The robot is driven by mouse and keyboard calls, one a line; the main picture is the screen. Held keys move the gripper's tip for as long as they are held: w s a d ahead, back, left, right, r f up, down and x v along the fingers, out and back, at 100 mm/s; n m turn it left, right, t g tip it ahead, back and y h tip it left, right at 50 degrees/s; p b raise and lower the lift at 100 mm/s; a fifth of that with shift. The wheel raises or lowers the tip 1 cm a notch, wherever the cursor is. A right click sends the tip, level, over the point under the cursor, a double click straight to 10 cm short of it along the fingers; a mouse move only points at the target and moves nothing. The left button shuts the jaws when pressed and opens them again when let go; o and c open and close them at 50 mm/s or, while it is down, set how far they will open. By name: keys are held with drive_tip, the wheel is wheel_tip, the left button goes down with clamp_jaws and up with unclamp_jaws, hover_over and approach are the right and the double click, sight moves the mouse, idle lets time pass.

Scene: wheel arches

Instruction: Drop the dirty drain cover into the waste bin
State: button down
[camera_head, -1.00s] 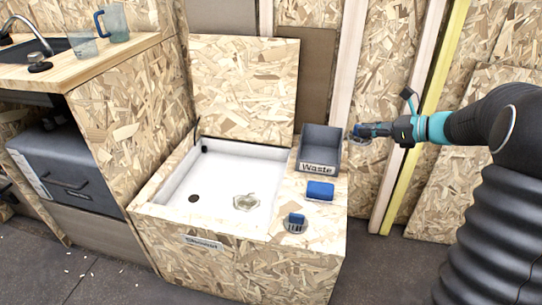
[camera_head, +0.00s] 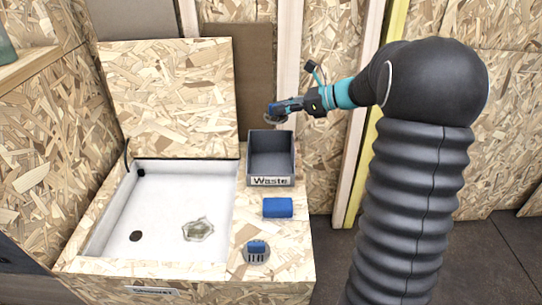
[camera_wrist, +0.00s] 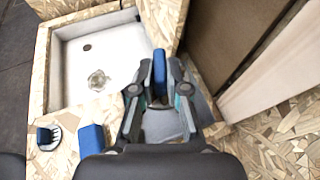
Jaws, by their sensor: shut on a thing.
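My gripper (camera_head: 288,107) is shut on the blue handle of a round grey drain cover (camera_head: 276,118). The cover hangs in the air near the upper edge of the waste bin in the head view. In the wrist view the blue handle (camera_wrist: 159,72) stands between my fingertips (camera_wrist: 159,92); the disc is mostly hidden, and its dirt cannot be made out. The waste bin (camera_head: 271,182) is dark grey, open-topped and labelled "Waste". Its grey inside (camera_wrist: 163,126) shows below my fingers in the wrist view. No contact between cover and bin can be seen.
A second drain cover with a blue handle (camera_head: 257,255) lies on the wooden top, with a blue block (camera_head: 278,207) beyond it. The white shower tray (camera_head: 175,185) holds a murky patch (camera_head: 198,230) and a dark drain hole (camera_head: 135,236). A raised wooden lid (camera_head: 175,95) stands behind.

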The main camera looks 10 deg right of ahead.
wheel_tip(320, 180, down, 6)
drive_tip(key=b, duration=0.4)
drive_tip(key=shift+r+b, duration=0.15)
drive_tip(key=shift+b, duration=0.2)
drive_tip(key=c, duration=1.1)
unclamp_jaws()
drive_tip(key=shift+s+d, duration=0.1)
drive_tip(key=v, duration=1.2)
